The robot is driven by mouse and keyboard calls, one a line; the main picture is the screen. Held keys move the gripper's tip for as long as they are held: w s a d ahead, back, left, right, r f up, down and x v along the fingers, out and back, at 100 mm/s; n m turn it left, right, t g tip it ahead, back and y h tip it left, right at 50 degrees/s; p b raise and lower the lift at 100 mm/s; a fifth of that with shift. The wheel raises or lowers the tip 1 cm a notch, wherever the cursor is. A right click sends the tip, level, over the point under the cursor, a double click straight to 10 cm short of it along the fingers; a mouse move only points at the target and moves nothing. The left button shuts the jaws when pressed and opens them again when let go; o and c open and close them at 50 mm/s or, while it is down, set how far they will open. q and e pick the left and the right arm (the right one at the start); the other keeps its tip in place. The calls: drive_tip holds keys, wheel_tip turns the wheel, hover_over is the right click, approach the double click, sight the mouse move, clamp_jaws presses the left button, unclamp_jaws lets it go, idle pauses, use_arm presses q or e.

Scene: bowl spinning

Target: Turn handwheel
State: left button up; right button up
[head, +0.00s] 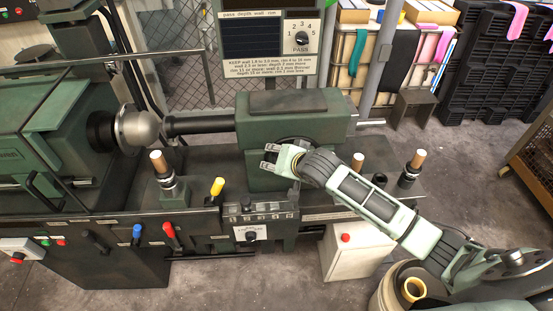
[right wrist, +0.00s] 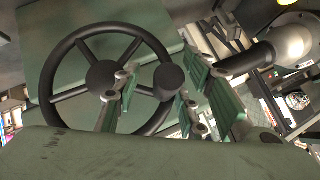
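The handwheel (right wrist: 58,59) is a dark spoked wheel with a round hub and a round knob (right wrist: 169,82) on its right side. In the head view only part of its dark rim (head: 296,139) shows on the green tailstock, partly hidden by my right gripper (head: 270,157). In the right wrist view my right gripper (right wrist: 158,98) has its two fingers apart. The knob appears between them in the picture; I cannot tell whether they touch it. My left gripper is not in view.
A metal bowl form (head: 140,131) sits on the spindle at the left. Wooden-topped posts (head: 158,163) and a yellow-handled lever (head: 217,187) stand up from the bed. A bucket (head: 388,292) is at the lower right. Open floor lies right of the machine.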

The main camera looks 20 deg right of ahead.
drive_tip(key=shift+r, duration=0.1)
drive_tip(key=shift+s+a+r, duration=0.1)
drive_tip(key=shift+r, duration=0.05)
drive_tip(key=v, duration=1.1)
drive_tip(key=shift+s, duration=0.3)
